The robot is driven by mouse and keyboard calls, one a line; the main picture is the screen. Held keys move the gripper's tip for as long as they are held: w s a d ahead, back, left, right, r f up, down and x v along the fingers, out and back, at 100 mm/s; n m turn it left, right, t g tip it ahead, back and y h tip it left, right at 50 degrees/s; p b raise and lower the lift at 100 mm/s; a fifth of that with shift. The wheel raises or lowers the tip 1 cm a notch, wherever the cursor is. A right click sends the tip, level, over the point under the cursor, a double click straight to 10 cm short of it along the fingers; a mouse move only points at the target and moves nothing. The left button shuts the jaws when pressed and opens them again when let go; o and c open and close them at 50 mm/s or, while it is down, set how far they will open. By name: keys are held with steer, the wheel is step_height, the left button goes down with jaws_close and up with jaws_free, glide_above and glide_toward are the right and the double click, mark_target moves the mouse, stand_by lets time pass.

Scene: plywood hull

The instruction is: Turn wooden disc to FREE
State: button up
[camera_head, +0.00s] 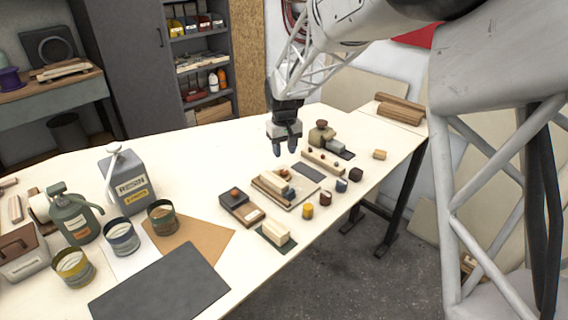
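My gripper (285,149) hangs above the far middle of the table, fingers pointing down. Its two fingertips look apart, with nothing seen between them. The gripper is above and apart from the fixture. A brown round knob (321,124) tops another fixture to the right.
Cans, jars and a dark mat (160,285) fill the left. The table's middle-left is clear.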

mark_target(284, 171)
steer(key=n, duration=0.3)
steer(key=shift+n, duration=0.4)
steer(key=shift+f, duration=3.9)
steer(key=shift+c, duration=0.5)
steer(key=c, duration=0.6)
steer(key=shift+o, duration=0.2)
